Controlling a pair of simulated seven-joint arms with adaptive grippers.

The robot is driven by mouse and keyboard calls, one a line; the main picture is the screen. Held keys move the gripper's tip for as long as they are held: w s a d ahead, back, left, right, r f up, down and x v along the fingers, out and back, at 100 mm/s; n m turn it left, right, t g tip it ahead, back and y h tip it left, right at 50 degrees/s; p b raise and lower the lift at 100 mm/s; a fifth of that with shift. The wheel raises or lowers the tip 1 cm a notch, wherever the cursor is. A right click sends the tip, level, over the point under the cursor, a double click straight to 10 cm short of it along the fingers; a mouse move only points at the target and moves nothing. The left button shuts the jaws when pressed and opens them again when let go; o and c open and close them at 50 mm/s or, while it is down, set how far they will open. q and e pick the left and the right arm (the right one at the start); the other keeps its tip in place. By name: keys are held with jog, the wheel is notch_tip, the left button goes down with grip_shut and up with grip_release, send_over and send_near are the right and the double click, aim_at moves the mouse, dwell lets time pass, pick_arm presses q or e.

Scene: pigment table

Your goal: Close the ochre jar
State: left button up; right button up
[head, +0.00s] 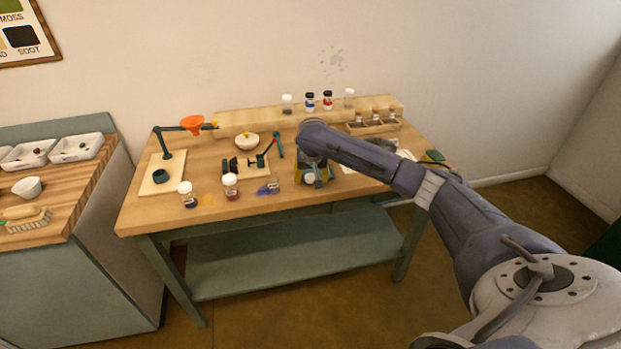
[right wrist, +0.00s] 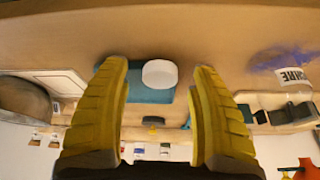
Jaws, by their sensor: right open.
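My right gripper (head: 316,172) is open above the front right part of the table. In the right wrist view its yellow fingers (right wrist: 159,68) stand on either side of a round white cap (right wrist: 160,74). The ochre jar, judging by a partly cut-off label ending "HRE" (right wrist: 294,76), is beside blue powder in the right wrist view. My left gripper is not in view.
A pale bowl (head: 247,143), an orange funnel (head: 192,123) on a stand and a vial rack (head: 373,126) are farther back. Several jars stand on the back shelf.

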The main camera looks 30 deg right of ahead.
aim_at(311, 178)
jog(key=c, duration=1)
jog(key=shift+r, duration=0.2)
jog(key=shift+c, duration=0.3)
notch_tip(311, 178, up, 20)
jog(key=shift+f, duration=0.15)
dwell(0.5)
